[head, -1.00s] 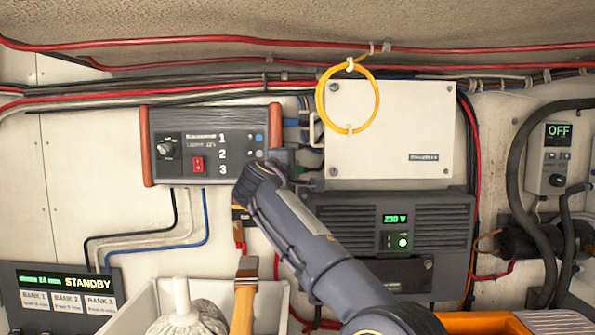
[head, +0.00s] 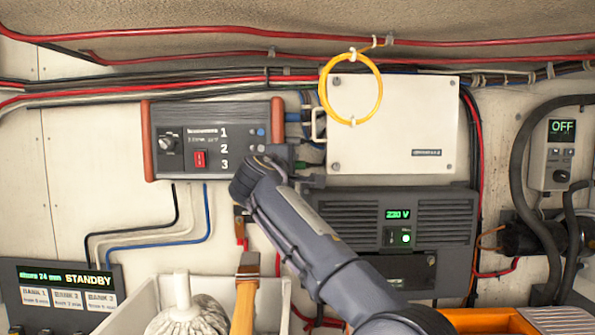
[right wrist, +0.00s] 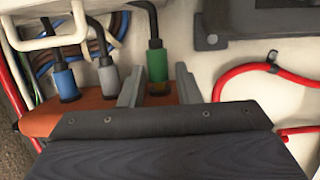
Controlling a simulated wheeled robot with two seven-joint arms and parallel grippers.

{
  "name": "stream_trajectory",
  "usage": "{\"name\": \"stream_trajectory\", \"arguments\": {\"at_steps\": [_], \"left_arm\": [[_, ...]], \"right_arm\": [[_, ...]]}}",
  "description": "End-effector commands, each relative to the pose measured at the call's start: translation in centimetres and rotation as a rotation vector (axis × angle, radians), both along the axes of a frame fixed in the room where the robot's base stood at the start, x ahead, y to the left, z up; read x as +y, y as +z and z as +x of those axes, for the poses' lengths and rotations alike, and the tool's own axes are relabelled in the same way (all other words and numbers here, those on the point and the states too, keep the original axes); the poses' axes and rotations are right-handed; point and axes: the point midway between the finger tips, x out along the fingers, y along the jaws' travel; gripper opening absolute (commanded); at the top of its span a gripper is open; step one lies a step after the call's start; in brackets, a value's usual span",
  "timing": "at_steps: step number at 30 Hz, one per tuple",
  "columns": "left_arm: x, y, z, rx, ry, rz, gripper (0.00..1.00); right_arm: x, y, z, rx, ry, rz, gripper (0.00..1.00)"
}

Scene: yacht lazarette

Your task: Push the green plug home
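The green plug (right wrist: 157,64) stands at the right end of a row of plugs on the orange side of the control box (right wrist: 88,118), its black cable running up. A brass-coloured band (right wrist: 158,89) shows between its green body and the box. My right gripper (right wrist: 161,76) has one finger on each side of the green plug, with a gap at the right finger; whether the left finger touches is unclear. In the head view my right arm (head: 290,222) reaches up to the right side of the box (head: 212,112), hiding most of the gripper. My left gripper is out of view.
A blue plug (right wrist: 65,82) and a grey plug (right wrist: 107,75) sit left of the green one. A white cabinet (head: 390,125) with a handle and a dark 230 V unit (head: 440,225) stand to the right.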

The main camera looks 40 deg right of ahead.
Motion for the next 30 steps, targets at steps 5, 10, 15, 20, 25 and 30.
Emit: {"name": "stream_trajectory", "arguments": {"at_steps": [5,10,15,20,25,30], "left_arm": [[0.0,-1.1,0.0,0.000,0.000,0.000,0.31],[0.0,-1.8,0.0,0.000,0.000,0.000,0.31],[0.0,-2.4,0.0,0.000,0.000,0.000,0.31],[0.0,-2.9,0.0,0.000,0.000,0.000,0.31],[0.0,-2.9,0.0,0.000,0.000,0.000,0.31],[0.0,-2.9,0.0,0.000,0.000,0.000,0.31]], "right_arm": [[2.1,-0.4,-0.3,0.000,0.033,0.004,0.31],[3.0,-0.4,-1.4,-0.001,0.033,0.003,0.31],[3.8,-0.3,-2.5,-0.001,0.031,0.002,0.31],[4.4,-0.1,-3.5,-0.001,0.027,0.001,0.31],[4.4,0.0,-4.0,0.000,0.018,0.000,0.31],[4.2,0.0,-4.1,-0.001,0.013,0.001,0.31]]}}
